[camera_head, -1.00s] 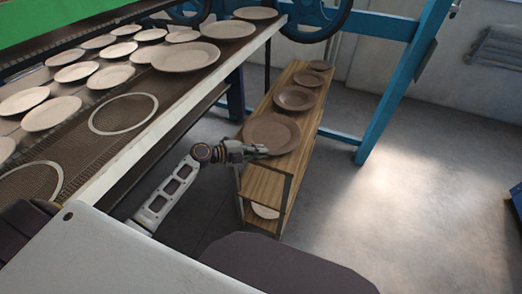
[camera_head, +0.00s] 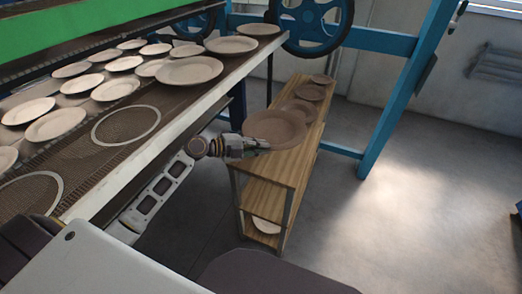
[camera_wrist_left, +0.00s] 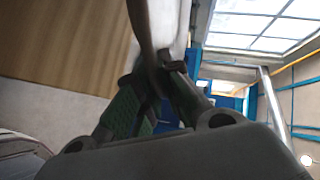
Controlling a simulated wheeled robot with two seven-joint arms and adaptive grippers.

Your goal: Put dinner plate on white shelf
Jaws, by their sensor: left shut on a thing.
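My left gripper (camera_head: 258,147) is shut on the near rim of a brown dinner plate (camera_head: 275,127). The plate is held roughly level above the near end of the wooden rack's top (camera_head: 288,168) and partly covers another brown plate (camera_head: 300,108) behind it. In the left wrist view the plate (camera_wrist_left: 143,30) shows edge-on between the fingers (camera_wrist_left: 155,85). A dryer conveyor with a white edge (camera_head: 190,113) runs along the left, carrying several pale plates. My right gripper is not in view.
An empty ring mark (camera_head: 126,124) lies on the conveyor mesh, with another at lower left. A pale plate (camera_head: 266,225) sits on the rack's lower shelf. A blue frame post (camera_head: 405,90) and a blue wheel (camera_head: 312,25) stand behind. The floor at right is clear.

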